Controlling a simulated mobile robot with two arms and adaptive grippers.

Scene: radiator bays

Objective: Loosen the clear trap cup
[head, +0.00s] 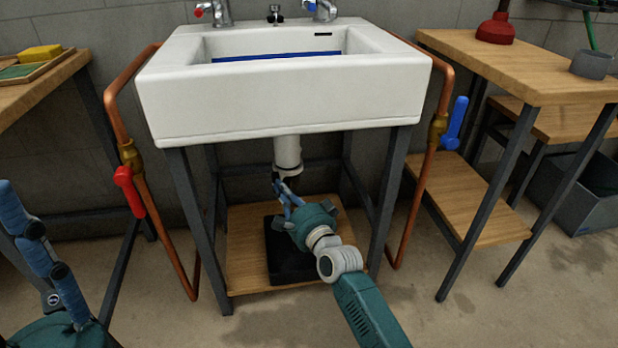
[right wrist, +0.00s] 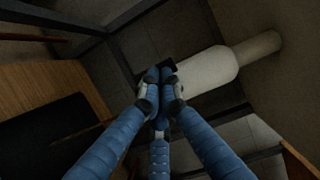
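Under the sink hangs a white trap body (head: 287,152) with a pale ring at its lower end. It also shows as a white cylinder in the right wrist view (right wrist: 208,70). A small dark part just below the ring may be the trap cup; its clear wall cannot be made out. My right gripper (head: 281,183) reaches up at this lower end. In the right wrist view its blue fingers (right wrist: 159,77) converge there, their tips close together and covering most of the dark part. Whether they grip it cannot be told. My left gripper (head: 38,250) is at the lower left, fingers extended, away from the sink.
A black tray (head: 283,262) lies on the wooden shelf (head: 244,250) below the trap. Copper pipes with a red-handled valve (head: 130,190) and a blue-handled valve (head: 455,123) flank the sink (head: 285,105). Dark frame legs stand either side. Wooden benches stand left and right.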

